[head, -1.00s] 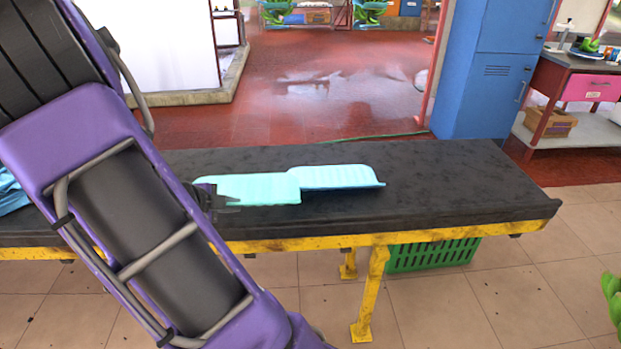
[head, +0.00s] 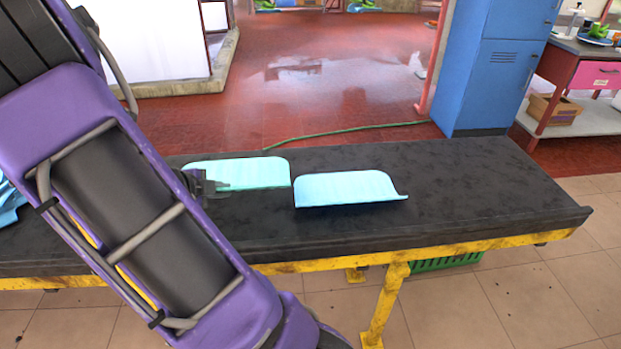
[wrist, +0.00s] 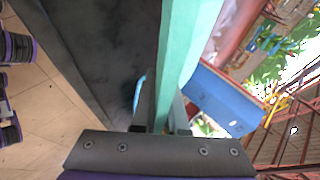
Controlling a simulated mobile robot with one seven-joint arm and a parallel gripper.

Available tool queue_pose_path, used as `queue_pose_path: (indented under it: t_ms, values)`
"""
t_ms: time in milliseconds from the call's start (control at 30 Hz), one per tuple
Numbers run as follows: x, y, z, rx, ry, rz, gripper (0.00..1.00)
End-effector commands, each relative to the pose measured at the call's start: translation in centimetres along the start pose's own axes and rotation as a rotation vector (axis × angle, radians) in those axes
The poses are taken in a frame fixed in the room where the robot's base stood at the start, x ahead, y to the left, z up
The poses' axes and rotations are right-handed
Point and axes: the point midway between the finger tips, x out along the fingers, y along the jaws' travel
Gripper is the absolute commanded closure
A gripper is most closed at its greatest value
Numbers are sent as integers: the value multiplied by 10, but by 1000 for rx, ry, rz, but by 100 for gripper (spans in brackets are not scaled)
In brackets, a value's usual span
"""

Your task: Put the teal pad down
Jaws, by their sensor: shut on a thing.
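The teal pad (head: 245,172) is a thin, flat, greenish slab. My gripper (head: 208,184) is shut on its left end in the head view. In the wrist view the teal pad (wrist: 182,60) shows edge-on, running away from between the fingers (wrist: 163,118). It is over the dark bench top (head: 450,195); whether it touches the surface I cannot tell. A second, light blue pad (head: 348,188) with a curled right edge lies on the bench, just right of and nearer than the teal pad, with a narrow gap in the picture.
The bench top is clear to the right of the light blue pad. Blue cloth (head: 10,203) lies at the far left. A blue locker (head: 495,80) stands behind the bench, and a green crate (head: 445,262) is below it. A green hose (head: 340,132) lies on the floor behind.

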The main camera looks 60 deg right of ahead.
Motion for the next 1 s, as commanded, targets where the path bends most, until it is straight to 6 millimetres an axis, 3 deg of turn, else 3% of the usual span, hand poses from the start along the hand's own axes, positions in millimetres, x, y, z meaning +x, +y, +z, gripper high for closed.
queue_pose_path:
  t_ms: [167, 433, 900, 1000]
  values:
    - [2, 2, 1, -1, 0, 0, 100]
    - [34, 37, 14, -5, 2, 1, 100]
    - [66, 72, 27, -3, 1, 0, 100]
    - [66, 71, 28, 0, -1, 0, 100]
